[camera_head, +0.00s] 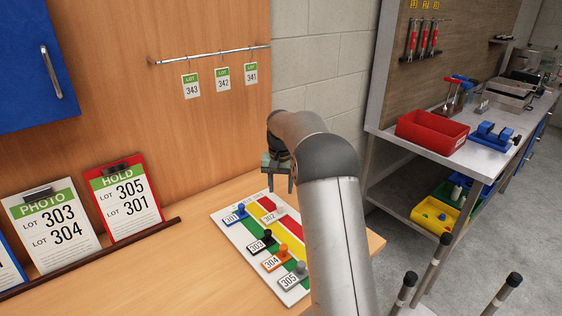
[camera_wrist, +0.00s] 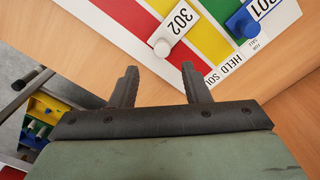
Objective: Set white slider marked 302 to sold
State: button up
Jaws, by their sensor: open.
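The slider board (camera_head: 232,232) lies on the wooden counter with green, yellow and red stripes. The white slider 302 (camera_head: 269,217) is shifted across the board, its round white knob at the red stripe. In the wrist view the white slider (camera_wrist: 179,21) shows its 302 label over the stripes, with the knob at the red side, the one by the "SOLD" heading. My gripper (camera_head: 280,189) is above the board's far edge. In the wrist view my gripper (camera_wrist: 159,70) is open and empty, its fingertips just short of the white knob and apart from it.
Blue slider 301 (camera_head: 241,208), black 303 (camera_head: 267,234), orange 304 (camera_head: 283,249) and grey 305 (camera_head: 301,268) stand at the green side. Clipboards, including the red HOLD one (camera_head: 124,197), lean behind a ledge. A rail with tags (camera_head: 210,55) hangs above.

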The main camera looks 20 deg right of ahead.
aim_at(281, 204)
notch_tip(281, 204, up, 12)
jog(key=shift+f, duration=0.2)
dwell(0.4)
jog(key=s+a+r+n, duration=0.2)
jog(key=s+a, duration=0.3)
jog(key=s, duration=0.4)
jog(key=s+a+f+n, duration=0.1)
jog(key=s+f, duration=0.3)
jog(key=s, duration=0.6)
jog(key=s+a+f+n, duration=0.1)
jog(key=s+a+f, duration=0.2)
jog(key=s, duration=0.7)
jog(key=s+a+f+n, duration=0.1)
jog(key=s+a+f, duration=0.2)
jog(key=s, duration=0.8)
jog(key=shift+a+f+t, duration=0.35)
jog(key=shift+f+t, duration=0.05)
jog(key=shift+f, duration=0.45)
